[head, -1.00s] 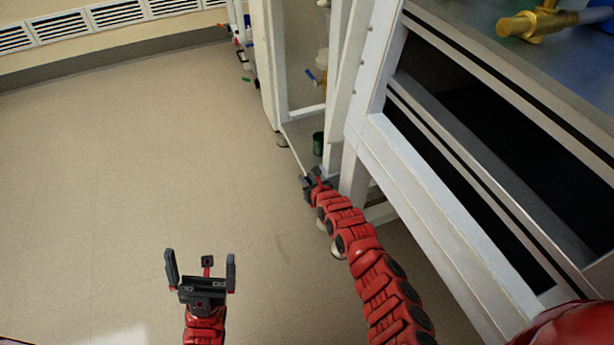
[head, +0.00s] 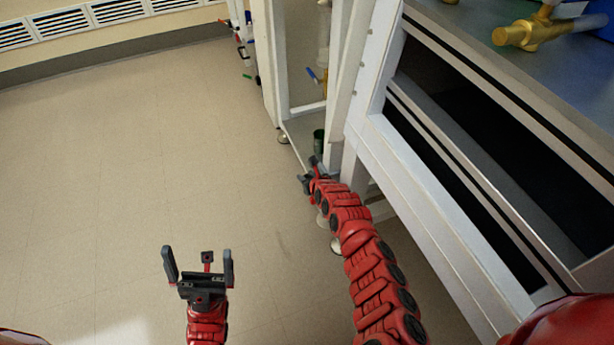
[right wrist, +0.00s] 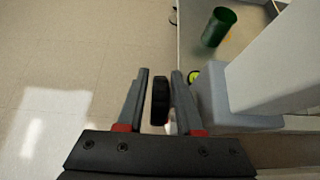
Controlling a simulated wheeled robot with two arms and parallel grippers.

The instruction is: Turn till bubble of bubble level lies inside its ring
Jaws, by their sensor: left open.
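A yellow-green round bubble level (right wrist: 194,75) shows in the right wrist view, partly hidden behind my right finger; its bubble and ring are too small to read. A dark upright wheel-like knob (right wrist: 160,101) stands between the fingers of my right gripper (right wrist: 159,84). The fingers are apart, with a visible gap at the left of the knob and a thin one at its right. In the head view my right gripper (head: 308,180) is low at the foot of the white frame (head: 289,70), its tips hard to make out. My left gripper (head: 199,262) is open and empty above the floor.
A dark green cup (head: 319,140) stands on the frame's base, also visible in the right wrist view (right wrist: 219,27). A white post (right wrist: 275,75) rises close at the right of my right gripper. The white cabinet (head: 430,190) is at the right. Floor (head: 130,170) at the left is clear.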

